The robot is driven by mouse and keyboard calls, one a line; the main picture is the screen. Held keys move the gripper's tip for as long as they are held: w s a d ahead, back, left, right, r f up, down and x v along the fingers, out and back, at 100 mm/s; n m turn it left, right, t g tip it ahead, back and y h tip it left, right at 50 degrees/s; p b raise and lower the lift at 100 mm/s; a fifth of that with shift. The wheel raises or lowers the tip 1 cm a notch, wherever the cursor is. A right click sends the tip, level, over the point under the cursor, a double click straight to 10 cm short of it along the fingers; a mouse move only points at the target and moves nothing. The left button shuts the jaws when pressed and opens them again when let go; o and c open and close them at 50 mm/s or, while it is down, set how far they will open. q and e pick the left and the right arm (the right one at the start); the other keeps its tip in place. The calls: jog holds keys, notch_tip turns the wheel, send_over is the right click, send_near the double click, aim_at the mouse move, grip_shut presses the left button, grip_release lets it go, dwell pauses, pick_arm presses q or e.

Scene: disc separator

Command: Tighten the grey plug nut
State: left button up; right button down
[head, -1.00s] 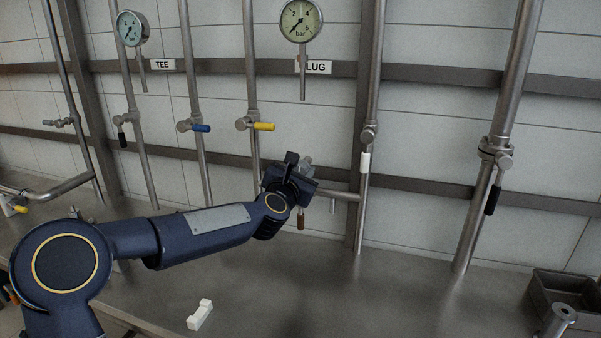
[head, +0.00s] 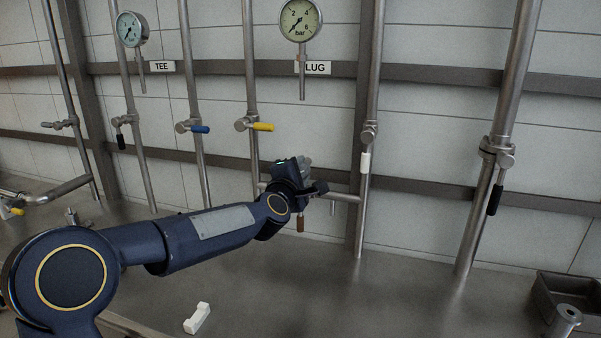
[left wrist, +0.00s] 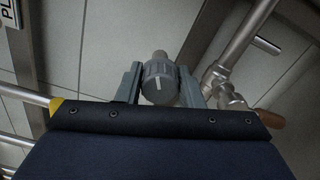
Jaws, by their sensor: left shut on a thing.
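The grey plug nut (left wrist: 159,84), a ribbed round knob with a white line on its face, shows in the left wrist view between the two fingers of my left gripper (left wrist: 159,90). The fingers are shut on its sides. In the head view my left gripper (head: 306,172) is at the pipework below the PLUG sign (head: 314,68), and its body mostly hides the nut. My right gripper is not in view.
A valve with a brown handle (head: 301,224) hangs just beside my left gripper. A yellow-handled valve (head: 262,127) is above left, and a white-handled valve (head: 365,162) is to the right.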

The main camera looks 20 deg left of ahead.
pick_arm(q)
jog(key=m, duration=0.6)
jog(key=shift+f+p, duration=0.1)
jog(key=shift+p, duration=0.25)
jog(key=m, duration=0.4)
jog(key=shift+p, duration=0.3)
jog(key=m, duration=0.3)
jog(key=shift+f+m+p, duration=0.1)
jog(key=shift+m+p, duration=0.25)
jog(key=shift+m, duration=0.05)
jog(key=m+p, duration=0.1)
jog(key=m, duration=0.4)
jog(key=shift+a+f+m+p, duration=0.1)
jog(key=shift+m+p, duration=0.2)
jog(key=shift+m, duration=2.1)
jog(key=o, duration=1)
jog(key=shift+c, duration=0.2)
